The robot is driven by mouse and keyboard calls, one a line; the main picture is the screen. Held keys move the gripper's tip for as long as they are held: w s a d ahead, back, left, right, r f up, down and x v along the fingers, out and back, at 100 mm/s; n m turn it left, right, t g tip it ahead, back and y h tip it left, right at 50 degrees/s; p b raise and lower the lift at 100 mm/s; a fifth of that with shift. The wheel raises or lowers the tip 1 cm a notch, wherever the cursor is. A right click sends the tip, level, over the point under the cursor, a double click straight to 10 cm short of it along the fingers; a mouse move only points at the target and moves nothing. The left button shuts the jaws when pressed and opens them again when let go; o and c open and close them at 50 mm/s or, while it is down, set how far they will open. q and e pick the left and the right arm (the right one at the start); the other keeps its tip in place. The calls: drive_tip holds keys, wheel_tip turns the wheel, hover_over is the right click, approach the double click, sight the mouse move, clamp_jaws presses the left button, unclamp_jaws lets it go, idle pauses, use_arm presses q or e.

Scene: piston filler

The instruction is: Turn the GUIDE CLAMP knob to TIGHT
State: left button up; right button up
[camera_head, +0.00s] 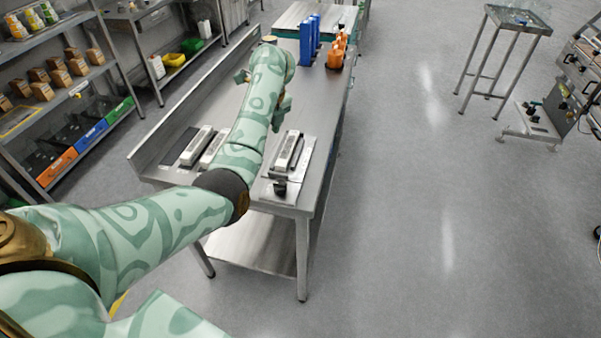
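My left arm reaches from the lower left over the steel table (232,108). My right gripper is out of view. A small black knob (280,188) sits at the front end of a plate (312,160) with a pale bar-shaped fixture (288,150) on the table's near right corner. No label is readable, so I cannot tell whether this is the GUIDE CLAMP knob or how it is set.
Similar pale bars (196,145) lie left of my arm. Blue holders (306,42) and orange bottles (337,50) stand at the table's far end. A shelf rack (75,97) is at left. A machine (580,75) and small stand (517,20) are at right; the floor between is clear.

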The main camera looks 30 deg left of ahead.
sight(280, 184)
use_arm(q)
drive_tip(key=d+f+n+h+b, duration=0.1)
drive_tip(key=f+b, duration=0.1)
drive_tip(key=f, duration=0.3)
drive_tip(key=d+f+n+b, duration=0.1)
drive_tip(key=f+b, duration=0.1)
drive_tip(key=f, duration=0.4)
drive_tip(key=s+d+f+n+h+b, duration=0.1)
drive_tip(key=f+b, duration=0.1)
drive_tip(key=f, duration=0.4)
drive_tip(key=shift+d+n+h+b, duration=0.25)
drive_tip(key=shift+n+h+b, duration=0.05)
drive_tip(key=shift+n+b, duration=0.1)
drive_tip(key=c, duration=1)
